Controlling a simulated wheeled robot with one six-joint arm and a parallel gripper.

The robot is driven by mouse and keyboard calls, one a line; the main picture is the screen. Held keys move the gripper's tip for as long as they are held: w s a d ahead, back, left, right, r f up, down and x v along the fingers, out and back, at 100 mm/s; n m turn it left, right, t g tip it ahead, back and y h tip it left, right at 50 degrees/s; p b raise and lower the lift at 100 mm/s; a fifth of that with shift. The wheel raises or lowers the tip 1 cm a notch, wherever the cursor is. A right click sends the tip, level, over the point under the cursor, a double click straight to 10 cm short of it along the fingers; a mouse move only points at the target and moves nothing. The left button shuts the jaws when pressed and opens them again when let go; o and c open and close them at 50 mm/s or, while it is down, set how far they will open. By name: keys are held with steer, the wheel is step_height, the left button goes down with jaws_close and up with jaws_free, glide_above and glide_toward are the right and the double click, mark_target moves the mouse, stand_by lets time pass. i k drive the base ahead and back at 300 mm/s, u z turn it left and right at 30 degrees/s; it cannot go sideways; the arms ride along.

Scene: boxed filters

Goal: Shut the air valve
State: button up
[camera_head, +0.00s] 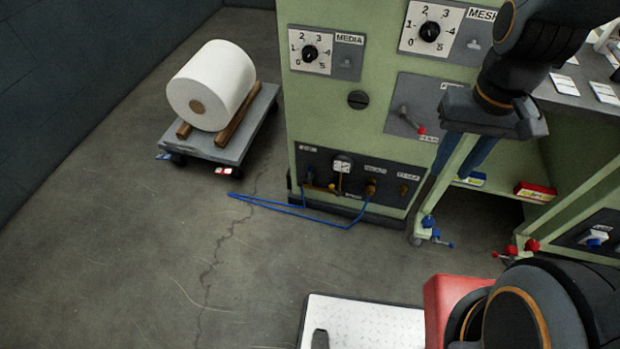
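A dark panel (375,194) low on the green cabinet carries a round white gauge (342,165), brass fittings (371,188) and a small orange-brown part (320,188) at its left. A blue hose (290,209) runs from these fittings onto the floor. A red-tipped lever (412,121) is on a grey plate above. The labels are too small to read, so I cannot tell for certain which part is the air valve. My gripper (492,122) hangs in front of the cabinet's right side, right of the lever and apart from the panel.
Dials marked MEDIA (310,53) and MESH (431,31) are higher on the cabinet. A cart (214,151) with a white roll (212,84) stands at left. A workbench (575,92) is at right. Open floor (130,260) lies left and front; the hose crosses part of it.

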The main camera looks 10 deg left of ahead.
mark_target(309, 169)
steer(key=z, duration=0.8)
steer(key=k, duration=1)
steer(key=u, duration=1.15)
steer(key=i, duration=0.55)
steer(key=u, duration=0.05)
